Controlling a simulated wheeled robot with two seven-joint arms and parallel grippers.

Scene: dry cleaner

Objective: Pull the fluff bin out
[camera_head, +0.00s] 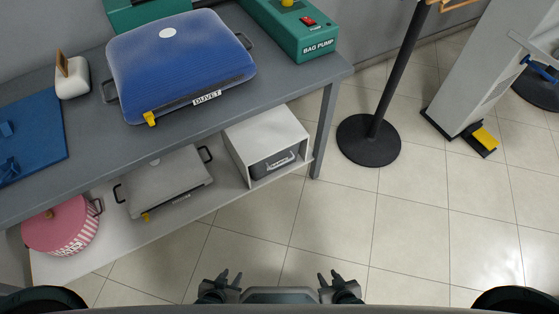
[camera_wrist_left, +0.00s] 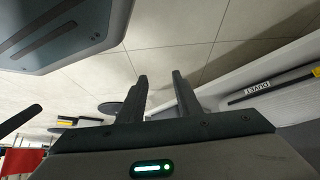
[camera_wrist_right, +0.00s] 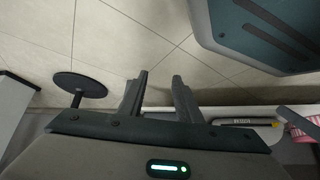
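What looks like the fluff bin (camera_head: 272,166) is a dark drawer with a light handle and a small label, too small to read. It sits inside a white box-shaped housing (camera_head: 259,130) on the lower shelf, at the right end under the table. My left gripper (camera_head: 229,274) and right gripper (camera_head: 329,274) are low in the head view, in front of my body and apart from the bin. In the left wrist view the left gripper (camera_wrist_left: 160,75) is open and empty. In the right wrist view the right gripper (camera_wrist_right: 160,75) is open and empty.
A grey table (camera_head: 270,88) holds a blue duvet case (camera_head: 180,65) and a green bag pump (camera_head: 300,30). A post with a round black base (camera_head: 368,142) stands right. Tiled floor ahead is clear.

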